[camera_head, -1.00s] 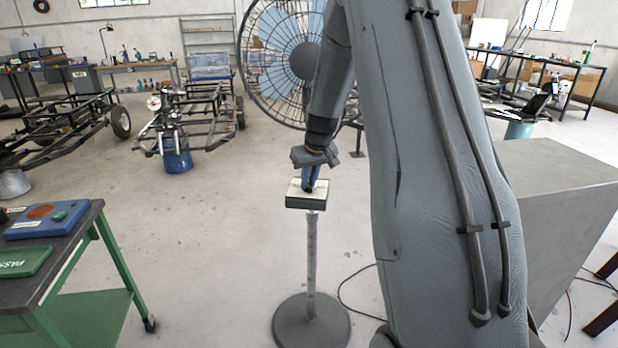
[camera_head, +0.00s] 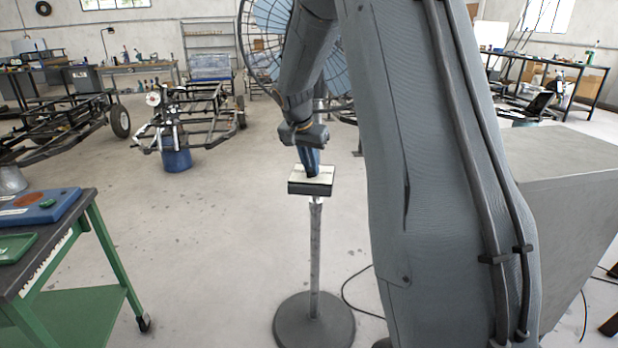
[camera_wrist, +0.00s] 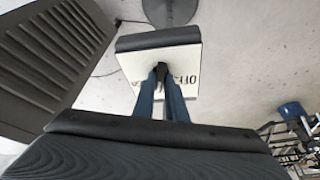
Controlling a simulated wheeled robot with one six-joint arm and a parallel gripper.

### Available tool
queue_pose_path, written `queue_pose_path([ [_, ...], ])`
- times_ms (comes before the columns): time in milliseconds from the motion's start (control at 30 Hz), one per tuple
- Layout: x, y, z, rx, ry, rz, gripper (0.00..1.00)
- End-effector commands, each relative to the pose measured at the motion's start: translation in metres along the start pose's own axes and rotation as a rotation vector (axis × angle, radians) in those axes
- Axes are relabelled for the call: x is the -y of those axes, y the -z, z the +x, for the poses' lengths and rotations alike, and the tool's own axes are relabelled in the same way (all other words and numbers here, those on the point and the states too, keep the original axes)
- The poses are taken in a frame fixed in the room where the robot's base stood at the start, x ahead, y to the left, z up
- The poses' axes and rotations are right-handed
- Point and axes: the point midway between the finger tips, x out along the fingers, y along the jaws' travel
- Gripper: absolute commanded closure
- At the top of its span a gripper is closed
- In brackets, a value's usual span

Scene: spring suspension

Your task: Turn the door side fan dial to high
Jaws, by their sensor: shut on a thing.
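The fan dial box (camera_head: 325,181) is a small dark box with a white face on top of a thin post with a round base. It also shows in the wrist view (camera_wrist: 190,58), where the letters "OFF" are readable and other markings are partly covered. My gripper (camera_head: 311,168) reaches down onto the face from above. In the wrist view its two blue fingers (camera_wrist: 165,80) are closed around a small dark dial knob (camera_wrist: 160,70). The knob's pointing direction is mostly hidden by the fingers. The large fan (camera_head: 262,45) stands behind, partly hidden by my arm.
A green-framed cart (camera_head: 100,250) with a blue box and a green plate stands at the left. A grey cabinet (camera_head: 570,170) is at the right. A black cable (camera_head: 358,300) lies on the floor beside the post. The floor between is clear.

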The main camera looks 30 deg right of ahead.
Motion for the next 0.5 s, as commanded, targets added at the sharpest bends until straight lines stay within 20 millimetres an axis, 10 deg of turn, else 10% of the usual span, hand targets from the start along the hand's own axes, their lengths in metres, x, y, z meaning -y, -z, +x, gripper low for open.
queue_pose_path([
  [500, 0.0056, -0.0003, 0.0022, 0.002, -0.179, 0.437, 1.00],
])
